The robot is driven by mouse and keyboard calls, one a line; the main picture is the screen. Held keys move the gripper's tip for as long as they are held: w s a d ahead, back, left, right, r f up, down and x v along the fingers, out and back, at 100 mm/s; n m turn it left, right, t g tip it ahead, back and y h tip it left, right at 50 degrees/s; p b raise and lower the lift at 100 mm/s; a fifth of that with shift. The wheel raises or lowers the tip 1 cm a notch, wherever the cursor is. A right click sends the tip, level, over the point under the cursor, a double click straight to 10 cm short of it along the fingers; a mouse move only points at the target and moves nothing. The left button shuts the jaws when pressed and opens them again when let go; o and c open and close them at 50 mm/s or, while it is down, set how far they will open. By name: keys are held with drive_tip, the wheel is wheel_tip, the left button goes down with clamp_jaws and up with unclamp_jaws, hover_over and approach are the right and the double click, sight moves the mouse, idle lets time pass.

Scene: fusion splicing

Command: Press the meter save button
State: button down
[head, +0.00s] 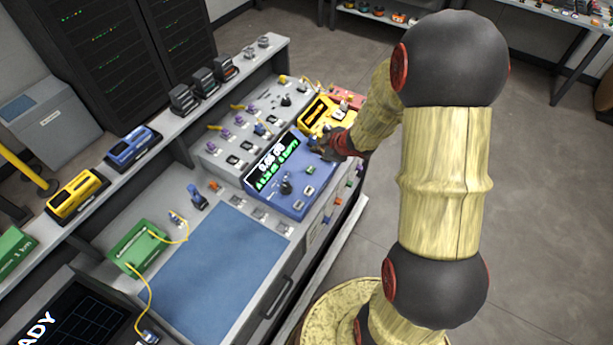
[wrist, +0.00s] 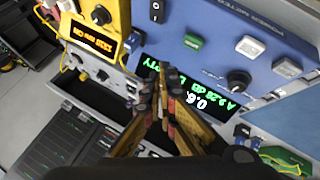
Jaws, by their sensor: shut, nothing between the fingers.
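The blue power meter (head: 293,208) sits on the bench, with a lit display (head: 272,165) of green and white text. In the wrist view the meter (wrist: 218,27) shows a green button (wrist: 193,42), pale buttons (wrist: 250,47) (wrist: 287,68), a black knob (wrist: 239,80) and a dark rocker switch (wrist: 157,11). I cannot read which button is save. My gripper (head: 324,148) is at the meter's far end, beside the yellow device. In the wrist view my gripper (wrist: 163,78) is shut and empty, its fingertips in front of the display. Contact cannot be told.
A yellow device (head: 318,113) with its own display stands just beyond the meter. Small knobs and connectors crowd the bench around it. A blue mat (head: 215,265) lies clear nearer, beside a green box (head: 137,247) with a yellow fibre. A raised shelf runs along the back.

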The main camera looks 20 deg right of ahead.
drive_tip(key=a+r, duration=0.1)
drive_tip(key=w+a+n+y, duration=0.1)
drive_tip(key=a, duration=0.1)
drive_tip(key=shift+w+r+t, duration=0.15)
drive_tip(key=shift+r+t, duration=0.15)
drive_tip(key=shift+r, duration=0.1)
drive_tip(key=shift+d, duration=0.1)
drive_tip(key=b, duration=0.8)
hover_over(309, 170)
wheel_tip(309, 170, down, 8)
drive_tip(key=shift+r, duration=0.15)
drive_tip(key=shift+f+b, duration=0.4)
drive_tip(key=shift+f, duration=0.15)
drive_tip(key=shift+f, duration=0.15)
idle(0.4)
drive_tip(key=shift+f, duration=0.3)
